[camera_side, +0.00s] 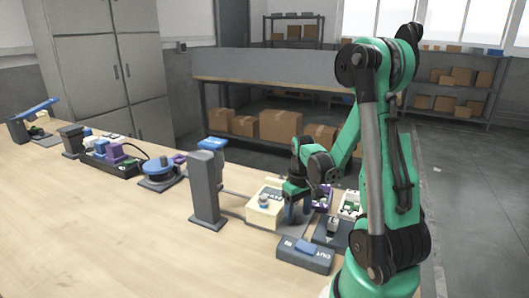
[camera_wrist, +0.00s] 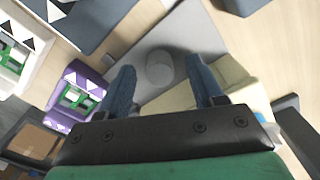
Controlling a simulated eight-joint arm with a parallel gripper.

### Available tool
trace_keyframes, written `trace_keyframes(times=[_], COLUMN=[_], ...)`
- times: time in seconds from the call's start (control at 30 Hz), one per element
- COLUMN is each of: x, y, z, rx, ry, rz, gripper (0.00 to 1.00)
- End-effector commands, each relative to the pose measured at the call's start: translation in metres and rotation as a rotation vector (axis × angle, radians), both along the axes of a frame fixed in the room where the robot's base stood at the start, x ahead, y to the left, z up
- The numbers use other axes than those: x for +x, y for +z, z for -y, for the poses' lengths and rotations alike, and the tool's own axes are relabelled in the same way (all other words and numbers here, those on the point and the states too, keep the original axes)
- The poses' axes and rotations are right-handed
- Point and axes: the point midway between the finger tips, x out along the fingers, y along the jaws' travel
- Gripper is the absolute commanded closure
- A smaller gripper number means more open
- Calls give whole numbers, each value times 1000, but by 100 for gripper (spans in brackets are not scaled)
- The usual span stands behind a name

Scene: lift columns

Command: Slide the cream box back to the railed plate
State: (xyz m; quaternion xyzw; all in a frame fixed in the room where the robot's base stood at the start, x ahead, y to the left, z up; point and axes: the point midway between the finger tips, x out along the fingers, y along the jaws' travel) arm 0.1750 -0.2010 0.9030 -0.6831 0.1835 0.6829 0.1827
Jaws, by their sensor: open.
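The cream box (camera_side: 263,213) sits at the right end of two thin rails (camera_side: 234,193), with a small blue-grey knob on top and dark lettering. A grey plate (camera_side: 287,232) shows beside it, partly hidden by my gripper. My gripper (camera_side: 298,212) is low, just right of the cream box, its blue fingers apart with nothing seen between them. In the wrist view my gripper (camera_wrist: 162,85) is open above a grey surface (camera_wrist: 185,28) with a round grey disc. The cream box (camera_wrist: 228,72) is close beside the right finger; I cannot tell whether they touch.
A grey upright post (camera_side: 206,188) stands at the rails' left end. A purple block (camera_wrist: 80,92) is left of my gripper. The front left of the table is clear.

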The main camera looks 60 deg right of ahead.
Motion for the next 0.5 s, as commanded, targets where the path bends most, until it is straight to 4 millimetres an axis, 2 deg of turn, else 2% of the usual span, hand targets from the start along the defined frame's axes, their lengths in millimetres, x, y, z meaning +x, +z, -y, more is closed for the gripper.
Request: trace_keyframes(times=[0.5], x=[0], y=[37], z=[-1], rx=[1], ry=[0], rz=[0], gripper=[40])
